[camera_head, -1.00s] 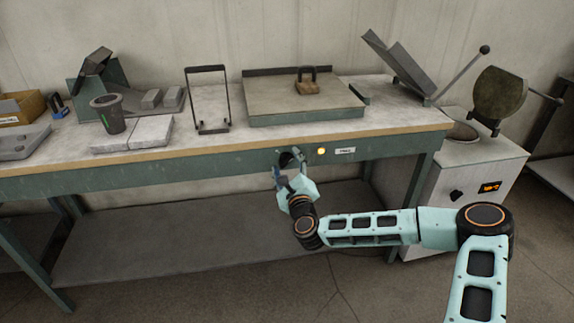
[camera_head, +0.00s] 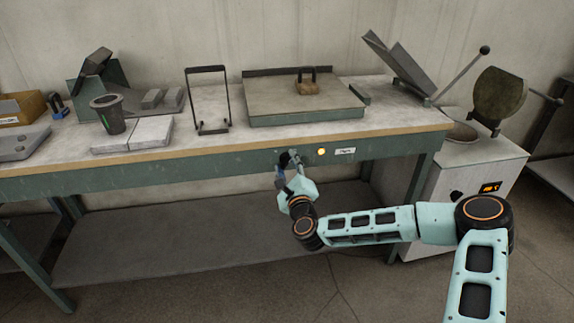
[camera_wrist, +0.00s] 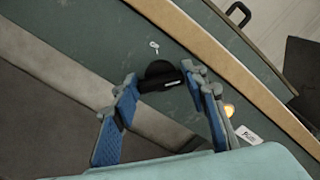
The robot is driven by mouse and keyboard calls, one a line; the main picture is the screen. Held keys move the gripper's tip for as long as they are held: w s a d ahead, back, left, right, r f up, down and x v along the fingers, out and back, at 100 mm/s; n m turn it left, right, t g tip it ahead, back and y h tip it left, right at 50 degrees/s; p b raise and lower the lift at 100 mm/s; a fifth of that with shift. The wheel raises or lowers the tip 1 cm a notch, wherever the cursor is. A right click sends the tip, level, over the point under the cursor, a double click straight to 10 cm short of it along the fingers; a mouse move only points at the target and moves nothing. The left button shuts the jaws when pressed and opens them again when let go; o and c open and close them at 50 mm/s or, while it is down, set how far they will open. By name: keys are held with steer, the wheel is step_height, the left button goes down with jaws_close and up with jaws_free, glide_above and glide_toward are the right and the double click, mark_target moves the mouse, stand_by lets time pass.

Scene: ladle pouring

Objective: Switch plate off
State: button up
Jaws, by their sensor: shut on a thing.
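A black knob (camera_wrist: 162,78) with a pale mark is on the green front rail of the bench. In the wrist view it lies between the tips of my gripper (camera_wrist: 159,82), whose blue-padded fingers are shut on it from both sides. In the head view my gripper (camera_head: 287,165) is at the rail and partly covers the knob (camera_head: 285,157). A lamp (camera_head: 321,152) right of the knob glows orange; it also glows in the wrist view (camera_wrist: 229,110). The flat plate (camera_head: 265,98) lies on the bench above, with a small handled block (camera_head: 307,86) on it.
A white label (camera_head: 345,151) is right of the lamp. The bench (camera_head: 215,143) also carries a wire frame (camera_head: 200,128), a dark cup (camera_head: 113,127) and pale blocks (camera_head: 150,132). A white furnace-like cabinet (camera_head: 455,185) with an orange display stands at the right. The lower shelf (camera_head: 170,235) looks bare.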

steer(key=n, duration=0.6)
steer(key=n+b, duration=0.1)
steer(key=n, duration=0.1)
steer(key=shift+a+f, duration=0.1)
steer(key=shift+f, duration=0.1)
steer(key=n+b, duration=0.2)
steer(key=n, duration=0.2)
steer(key=shift+f, duration=0.1)
steer(key=shift+n+b, duration=1.4)
steer(key=shift+n, duration=0.8)
steer(key=o, duration=1.2)
steer(key=shift+c, duration=0.2)
